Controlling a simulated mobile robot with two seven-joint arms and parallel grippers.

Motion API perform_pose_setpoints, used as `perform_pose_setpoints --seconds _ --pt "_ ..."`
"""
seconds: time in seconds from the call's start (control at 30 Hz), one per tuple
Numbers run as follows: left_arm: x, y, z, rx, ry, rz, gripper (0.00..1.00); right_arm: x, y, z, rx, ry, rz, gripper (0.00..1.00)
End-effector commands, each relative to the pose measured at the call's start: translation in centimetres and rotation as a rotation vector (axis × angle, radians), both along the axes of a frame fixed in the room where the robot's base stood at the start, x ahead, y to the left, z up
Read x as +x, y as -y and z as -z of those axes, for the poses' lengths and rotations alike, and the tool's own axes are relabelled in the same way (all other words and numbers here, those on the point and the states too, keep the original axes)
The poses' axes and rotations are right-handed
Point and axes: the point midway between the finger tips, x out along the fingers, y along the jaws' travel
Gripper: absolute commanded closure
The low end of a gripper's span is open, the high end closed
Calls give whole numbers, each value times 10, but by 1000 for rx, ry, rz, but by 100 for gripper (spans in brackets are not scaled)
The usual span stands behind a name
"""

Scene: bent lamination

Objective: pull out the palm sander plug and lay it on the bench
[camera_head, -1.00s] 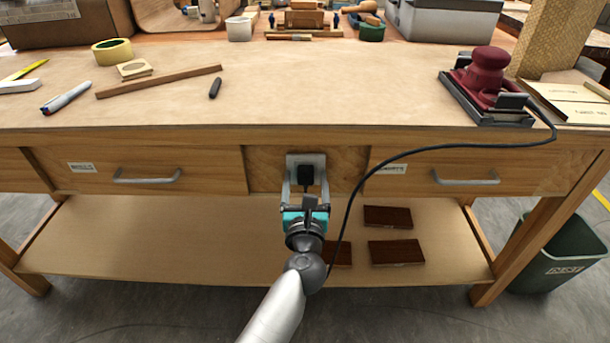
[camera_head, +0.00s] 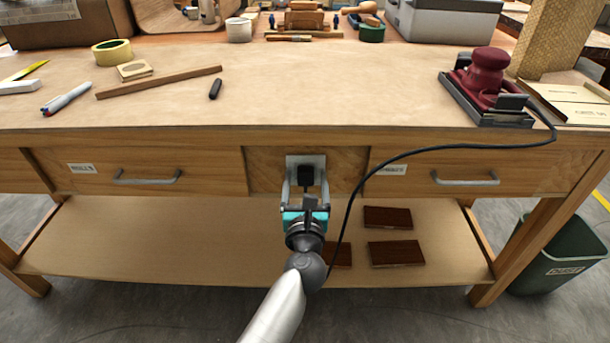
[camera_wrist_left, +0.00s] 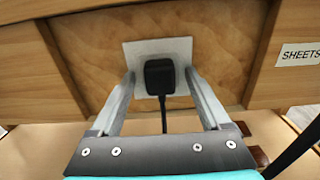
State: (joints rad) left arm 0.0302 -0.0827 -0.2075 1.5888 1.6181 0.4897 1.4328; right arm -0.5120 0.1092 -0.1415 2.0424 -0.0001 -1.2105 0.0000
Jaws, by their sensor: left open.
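The black palm sander plug (camera_head: 305,175) sits in a pale socket plate (camera_head: 292,160) on the bench front between two drawers. In the left wrist view the plug (camera_wrist_left: 159,76) is against the plate (camera_wrist_left: 180,48), with its cord hanging down. My left gripper (camera_head: 305,182) is open, its fingers pointing at the plate on either side of the plug. The wrist view shows gaps between the fingers (camera_wrist_left: 160,84) and the plug. The red palm sander (camera_head: 487,74) stands on the right of the bench top (camera_head: 330,95). My right gripper is not in view.
The black cord (camera_head: 440,148) runs from the sander over the bench edge and down beside my left gripper. Drawer handles (camera_head: 146,178) (camera_head: 466,180) stick out on both sides.

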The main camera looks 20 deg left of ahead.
Motion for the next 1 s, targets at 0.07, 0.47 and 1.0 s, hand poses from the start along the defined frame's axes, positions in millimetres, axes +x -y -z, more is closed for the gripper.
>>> perform_pose_setpoints --seconds 0.07,0.47,1.0 --pt "0 0 0 -1 0 -1 20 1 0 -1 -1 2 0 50" --pt "0 0 0 1 0 0 46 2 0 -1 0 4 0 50" --pt "0 0 0 0 1 0 100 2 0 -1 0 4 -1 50"
